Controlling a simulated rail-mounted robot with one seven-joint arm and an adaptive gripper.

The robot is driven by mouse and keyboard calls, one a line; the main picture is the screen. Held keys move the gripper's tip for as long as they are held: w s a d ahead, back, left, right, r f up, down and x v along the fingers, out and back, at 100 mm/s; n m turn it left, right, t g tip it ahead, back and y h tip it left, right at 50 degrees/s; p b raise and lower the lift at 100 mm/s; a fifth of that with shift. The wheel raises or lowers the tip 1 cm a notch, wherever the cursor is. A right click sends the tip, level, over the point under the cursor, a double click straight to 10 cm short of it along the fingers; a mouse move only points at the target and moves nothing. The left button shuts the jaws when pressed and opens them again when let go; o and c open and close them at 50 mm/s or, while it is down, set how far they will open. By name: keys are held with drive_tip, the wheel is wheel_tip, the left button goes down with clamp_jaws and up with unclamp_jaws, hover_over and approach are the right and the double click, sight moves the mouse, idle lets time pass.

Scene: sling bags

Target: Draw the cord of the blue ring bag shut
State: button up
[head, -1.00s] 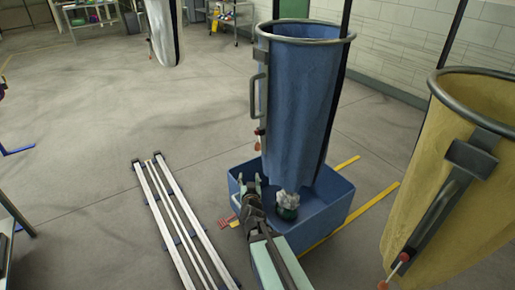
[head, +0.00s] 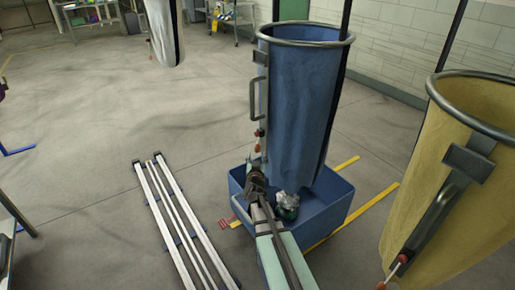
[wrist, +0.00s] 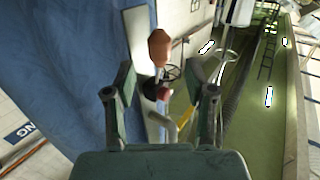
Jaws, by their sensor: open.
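The blue ring bag (head: 300,100) hangs from a round metal ring (head: 305,33), its mouth wide open. On its left side is a strip with a small orange-red pull (head: 259,133) hanging low. My gripper (head: 257,165) is just below that pull, beside the bag's lower left side. In the wrist view the blue bag cloth (wrist: 55,70) fills the left. The orange pull (wrist: 159,48) stands between and beyond the open fingertips (wrist: 163,85), with a dark red piece below it. The fingers do not visibly hold anything. The cord itself is hard to make out.
A blue bin (head: 330,208) stands under the bag, with a crumpled clear-and-green item (head: 287,203) in it. A yellow ring bag (head: 440,190) hangs at the right. Pale rails (head: 180,225) lie on the floor at left.

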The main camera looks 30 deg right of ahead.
sight(257, 150)
drive_tip(key=x, duration=0.6)
drive_tip(key=shift+d, duration=0.1)
drive_tip(key=shift+f, duration=0.1)
clamp_jaws()
